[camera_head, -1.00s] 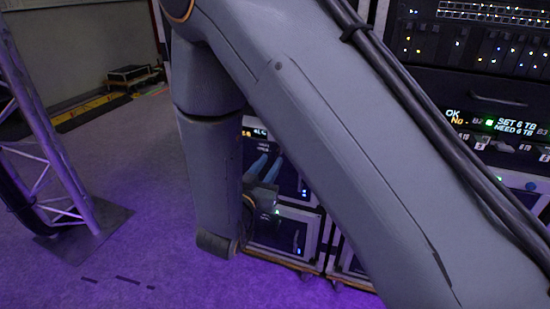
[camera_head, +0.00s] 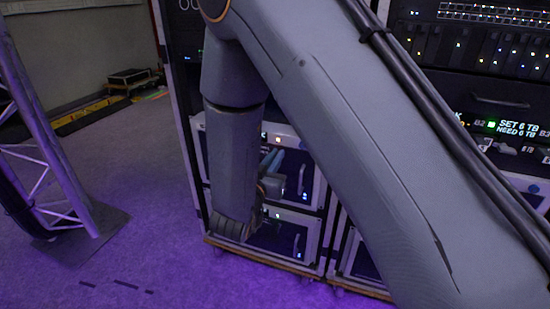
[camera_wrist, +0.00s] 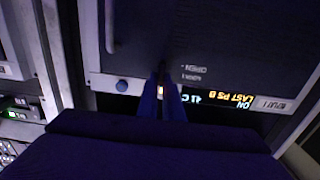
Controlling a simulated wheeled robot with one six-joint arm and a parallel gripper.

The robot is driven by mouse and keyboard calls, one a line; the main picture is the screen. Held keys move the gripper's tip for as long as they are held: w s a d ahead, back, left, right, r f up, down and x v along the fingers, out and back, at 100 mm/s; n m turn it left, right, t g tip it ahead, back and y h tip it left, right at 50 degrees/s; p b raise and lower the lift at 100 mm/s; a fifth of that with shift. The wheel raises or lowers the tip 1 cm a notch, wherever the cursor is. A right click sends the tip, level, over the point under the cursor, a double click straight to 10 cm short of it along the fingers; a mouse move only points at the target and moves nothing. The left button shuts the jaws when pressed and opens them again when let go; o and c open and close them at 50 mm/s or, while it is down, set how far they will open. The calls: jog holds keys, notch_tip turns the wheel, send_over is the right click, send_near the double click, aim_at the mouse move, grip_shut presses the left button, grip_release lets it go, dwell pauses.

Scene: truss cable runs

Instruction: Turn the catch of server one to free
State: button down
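In the wrist view the two blue fingers of my gripper (camera_wrist: 164,82) point at a dark server front (camera_wrist: 215,45). A narrow gap shows between them, with a small lit spot in it. The fingertips are at the lower part of this front, beside an upside-down "OPEN" marking. A dark shape lies at the tips; I cannot tell whether it is the catch or whether the fingers touch it. In the head view my gripper (camera_head: 276,162) is at the upper of two low server units (camera_head: 312,182). No server number is readable, and the catch's position cannot be made out.
In the head view a truss tower (camera_head: 45,160) stands at left, with open floor between. My arm hides much of the racks.

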jog(key=shift+n+p, duration=0.4)
jog(key=shift+p, duration=0.25)
jog(key=n+p, duration=0.4)
jog(key=n, duration=0.1)
jog(key=a+f+n+p, duration=0.1)
jog(key=n+p, duration=0.4)
jog(key=n, duration=0.1)
jog(key=n+p, duration=0.4)
jog(key=n, duration=0.2)
jog(key=shift+w+a+f, duration=0.15)
jog(key=shift+w+a, duration=0.05)
jog(key=shift+w, duration=0.05)
jog(key=shift+p, duration=0.3)
jog(key=c, duration=1.9)
grip_release()
jog(key=shift+v, duration=3.9)
